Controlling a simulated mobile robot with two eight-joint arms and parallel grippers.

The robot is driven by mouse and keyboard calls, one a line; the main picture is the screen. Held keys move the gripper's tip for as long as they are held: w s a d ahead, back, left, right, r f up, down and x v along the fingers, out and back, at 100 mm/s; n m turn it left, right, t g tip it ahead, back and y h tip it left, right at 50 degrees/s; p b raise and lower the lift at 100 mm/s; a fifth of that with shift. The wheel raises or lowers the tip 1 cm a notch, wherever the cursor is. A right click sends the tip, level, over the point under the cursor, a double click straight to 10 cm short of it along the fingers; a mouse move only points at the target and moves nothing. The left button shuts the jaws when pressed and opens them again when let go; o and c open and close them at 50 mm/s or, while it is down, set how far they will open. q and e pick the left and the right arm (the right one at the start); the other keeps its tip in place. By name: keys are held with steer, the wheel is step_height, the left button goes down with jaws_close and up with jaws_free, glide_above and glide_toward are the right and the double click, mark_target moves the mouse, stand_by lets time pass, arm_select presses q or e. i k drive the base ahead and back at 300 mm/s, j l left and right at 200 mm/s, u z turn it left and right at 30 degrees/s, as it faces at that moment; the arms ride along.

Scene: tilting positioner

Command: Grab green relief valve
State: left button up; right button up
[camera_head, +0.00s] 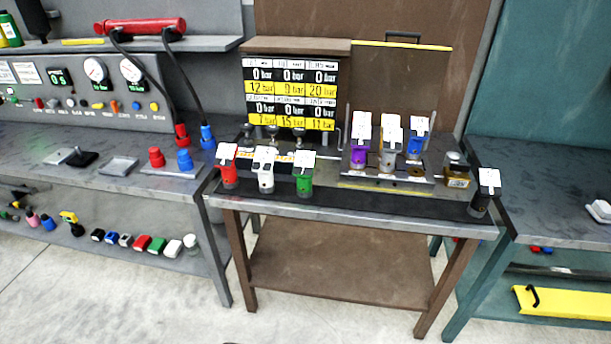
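The green relief valve (304,184) stands upright near the front edge of the brown workbench, on a dark mat. A white tag (302,159) covers its top. A white valve (265,182) stands close to its left, and a red valve (229,176) stands further left. Neither of my grippers is in view.
On the bench, purple (359,156), white and blue (414,145) tagged valves stand in a rack to the right. A black tagged valve (480,204) is at the right front corner. A pressure board (291,95) stands behind. The mat right of the green valve is clear.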

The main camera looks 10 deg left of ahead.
mark_target(304, 162)
steer(key=i+j+u, duration=0.15)
steer(key=i+j, duration=0.15)
steer(key=j, duration=0.25)
steer(key=i+j+u, duration=0.15)
steer(key=i+j, duration=0.25)
steer(key=i+j+u, duration=0.15)
steer(key=i+j, duration=0.2)
steer(key=j, duration=0.25)
